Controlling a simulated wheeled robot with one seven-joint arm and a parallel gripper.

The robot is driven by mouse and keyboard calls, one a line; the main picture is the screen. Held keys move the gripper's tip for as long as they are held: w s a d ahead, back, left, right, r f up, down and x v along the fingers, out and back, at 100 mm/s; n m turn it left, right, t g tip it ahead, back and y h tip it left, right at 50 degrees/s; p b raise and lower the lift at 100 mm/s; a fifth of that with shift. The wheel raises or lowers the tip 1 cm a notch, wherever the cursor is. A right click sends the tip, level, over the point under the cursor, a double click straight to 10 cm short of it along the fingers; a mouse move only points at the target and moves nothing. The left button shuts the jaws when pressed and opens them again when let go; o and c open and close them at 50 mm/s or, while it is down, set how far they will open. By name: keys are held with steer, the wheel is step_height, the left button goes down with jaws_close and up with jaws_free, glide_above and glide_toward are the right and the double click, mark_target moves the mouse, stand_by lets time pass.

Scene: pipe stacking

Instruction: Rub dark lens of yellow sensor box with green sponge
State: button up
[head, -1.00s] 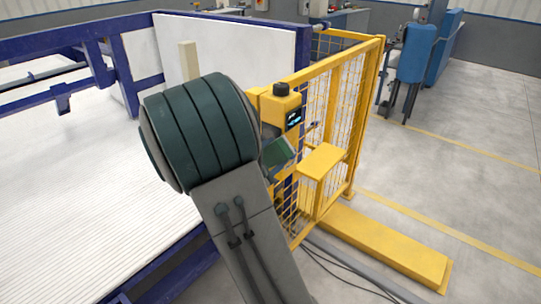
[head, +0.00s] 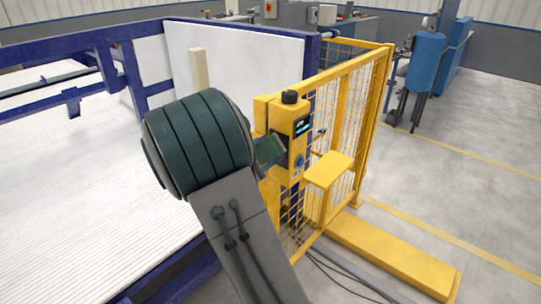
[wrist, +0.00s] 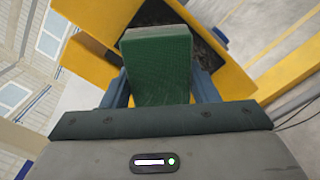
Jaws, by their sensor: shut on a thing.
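The yellow sensor box (head: 283,112) stands on the yellow guard frame, with a black knob on top and a dark panel with lit marks (head: 303,125) on its front. My gripper (wrist: 160,85) is shut on the green sponge (wrist: 158,58), with a blue finger on each side. In the head view the sponge (head: 269,149) is at the box's lower left side, partly behind my arm. In the wrist view it lies in front of a dark area inside yellow edges. I cannot tell whether it touches, and I cannot make out the lens clearly.
A yellow mesh fence (head: 345,120) and a yellow ledge (head: 328,170) stand right of the box. A white panel (head: 240,70) in a blue frame is behind my arm. A yellow floor beam (head: 395,250) lies at the lower right.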

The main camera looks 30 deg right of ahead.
mark_target(290, 149)
steer(key=shift+w+a, duration=0.2)
steer(key=shift+w, duration=0.5)
steer(key=shift+r+p, duration=0.35)
steer(key=shift+r, duration=0.45)
steer(key=shift+s+d+f+b, duration=0.15)
steer(key=shift+s+b, duration=0.1)
steer(key=shift+s, duration=0.15)
steer(key=shift+s+d+r+b, duration=0.1)
steer(key=shift+s+d+b, duration=0.1)
steer(key=shift+s, duration=0.2)
steer(key=shift+s+d+b, duration=0.3)
steer(key=shift+s, duration=0.55)
steer(key=shift+s+d+b, duration=0.25)
steer(key=shift+s+d, duration=0.05)
steer(key=shift+s, duration=0.6)
steer(key=shift+s+d+b, duration=0.3)
steer(key=shift+s, duration=0.55)
steer(key=shift+a, duration=0.15)
steer(key=shift+v, duration=2.9)
steer(key=shift+a, duration=0.1)
